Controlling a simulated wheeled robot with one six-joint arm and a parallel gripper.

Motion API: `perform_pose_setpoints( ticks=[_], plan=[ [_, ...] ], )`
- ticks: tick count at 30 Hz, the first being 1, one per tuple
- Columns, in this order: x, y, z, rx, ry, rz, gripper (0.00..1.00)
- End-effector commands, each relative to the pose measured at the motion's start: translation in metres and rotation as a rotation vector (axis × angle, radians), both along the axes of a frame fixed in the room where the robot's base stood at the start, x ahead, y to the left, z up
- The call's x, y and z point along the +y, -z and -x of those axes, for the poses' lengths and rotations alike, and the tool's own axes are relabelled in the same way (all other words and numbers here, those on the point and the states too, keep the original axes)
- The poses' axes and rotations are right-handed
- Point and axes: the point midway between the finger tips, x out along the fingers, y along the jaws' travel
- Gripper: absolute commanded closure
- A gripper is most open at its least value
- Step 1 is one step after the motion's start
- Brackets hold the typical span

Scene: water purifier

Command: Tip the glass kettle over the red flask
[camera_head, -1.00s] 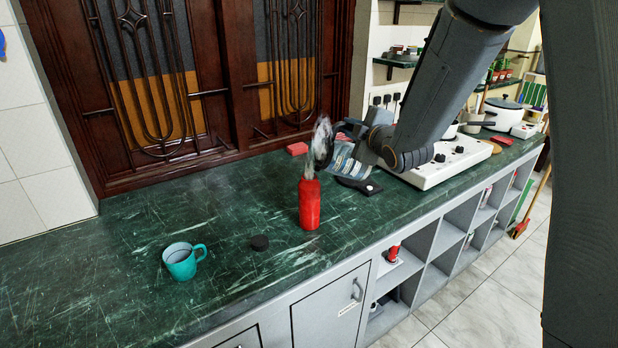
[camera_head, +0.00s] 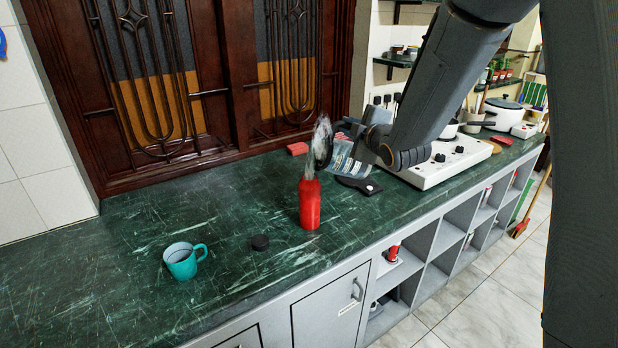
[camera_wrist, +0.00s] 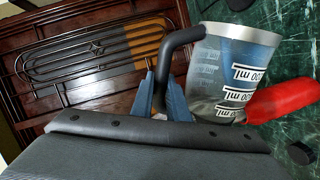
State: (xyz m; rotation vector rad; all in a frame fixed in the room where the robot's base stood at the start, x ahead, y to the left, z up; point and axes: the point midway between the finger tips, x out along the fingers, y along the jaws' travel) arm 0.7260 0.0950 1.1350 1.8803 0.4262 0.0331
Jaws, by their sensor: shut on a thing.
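The red flask (camera_head: 309,205) stands upright on the green counter in the head view, and part of it shows in the wrist view (camera_wrist: 285,98). The clear glass kettle (camera_wrist: 235,75), with white volume marks, is tipped on its side above and right of the flask; it also shows in the head view (camera_head: 343,158). My gripper (camera_wrist: 161,95) is shut on the kettle's black handle (camera_wrist: 180,42). A whitish translucent mass (camera_head: 321,142) hangs between the kettle's mouth and the flask's top. I cannot tell how much of it enters the flask.
A teal mug (camera_head: 181,262) and a small black cap (camera_head: 260,242) stand left of the flask. A red block (camera_head: 297,148) lies behind it. A white stove (camera_head: 440,162) is to the right, with a dark flat object (camera_head: 358,184) nearer. The left counter is mostly clear.

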Motion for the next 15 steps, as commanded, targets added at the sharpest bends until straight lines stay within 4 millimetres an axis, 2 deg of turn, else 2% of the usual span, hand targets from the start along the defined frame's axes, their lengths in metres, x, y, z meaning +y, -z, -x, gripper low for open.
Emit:
perform_pose_setpoints(
  ticks=[15],
  plan=[
    [0.0031,-0.0034,0.0005,-0.008,-0.001,0.02,1.0]
  ],
)
